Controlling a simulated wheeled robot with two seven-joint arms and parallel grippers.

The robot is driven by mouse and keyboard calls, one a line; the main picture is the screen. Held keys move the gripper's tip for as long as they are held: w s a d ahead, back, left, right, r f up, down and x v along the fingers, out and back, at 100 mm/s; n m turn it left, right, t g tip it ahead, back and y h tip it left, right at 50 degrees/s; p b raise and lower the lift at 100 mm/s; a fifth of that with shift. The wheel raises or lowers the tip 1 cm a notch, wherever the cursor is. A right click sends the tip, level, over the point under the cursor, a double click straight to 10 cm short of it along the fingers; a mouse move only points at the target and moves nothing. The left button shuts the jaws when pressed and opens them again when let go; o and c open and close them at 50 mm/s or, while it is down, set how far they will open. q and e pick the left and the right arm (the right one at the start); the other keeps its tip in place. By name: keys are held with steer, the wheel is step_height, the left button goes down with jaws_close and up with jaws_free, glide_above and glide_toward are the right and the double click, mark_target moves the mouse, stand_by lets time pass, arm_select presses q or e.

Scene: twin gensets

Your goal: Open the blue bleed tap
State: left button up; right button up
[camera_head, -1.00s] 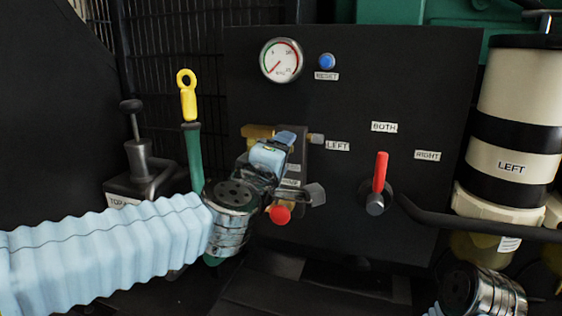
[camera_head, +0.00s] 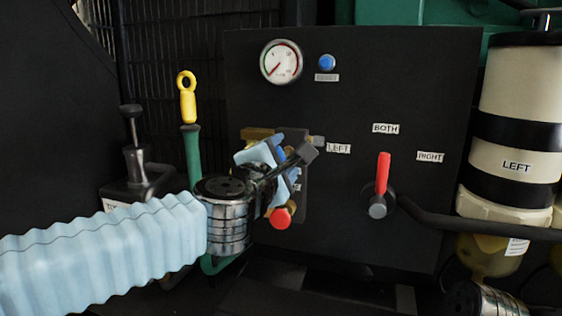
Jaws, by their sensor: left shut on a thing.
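The blue bleed tap (camera_head: 281,154) is on the brass valve block (camera_head: 256,134) on the black panel. Only a small blue patch of it shows between the fingers. My left gripper (camera_head: 289,160) reaches in from the left, turned on its side, and is shut on the tap. Its pale blue and dark fingers hide most of the tap, so I cannot read its exact angle. My right wrist shows at the bottom right edge; its gripper is out of view.
A red knob (camera_head: 281,217) sits just below my left gripper. A red selector lever (camera_head: 383,173) points up on the panel. A gauge (camera_head: 281,62) and a blue reset button (camera_head: 327,62) are above. A yellow-ringed dipstick (camera_head: 187,98) stands left, a filter (camera_head: 516,125) right.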

arm_select(q)
steer(key=shift+f, duration=0.1)
stand_by(0.4)
steer(key=o, duration=0.9)
steer(key=shift+o, duration=0.2)
steer(key=p+v, duration=0.1)
steer(key=v, duration=1.3)
steer(key=shift+w, duration=0.1)
